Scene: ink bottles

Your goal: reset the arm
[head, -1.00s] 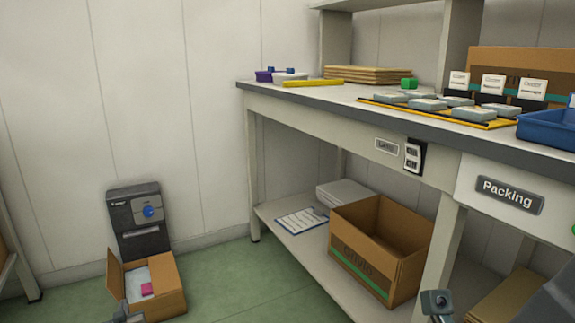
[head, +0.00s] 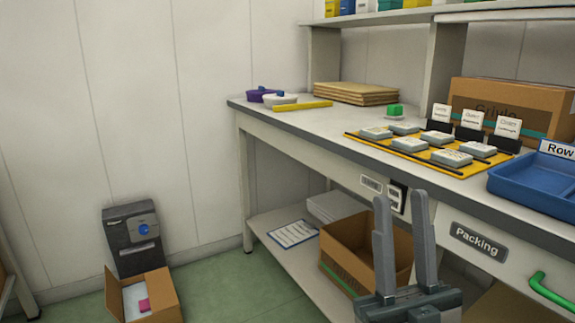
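My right gripper (head: 402,222) shows at the bottom right of the head view, fingers pointing up. Its two grey fingers are apart with nothing between them. It is in front of the bench, with the cardboard box on the lower shelf partly hidden behind it. My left gripper is not in view. No ink bottle can be made out for certain.
An open cardboard box (head: 345,245) sits on the lower shelf. Another open box (head: 165,290) stands on the floor at left.

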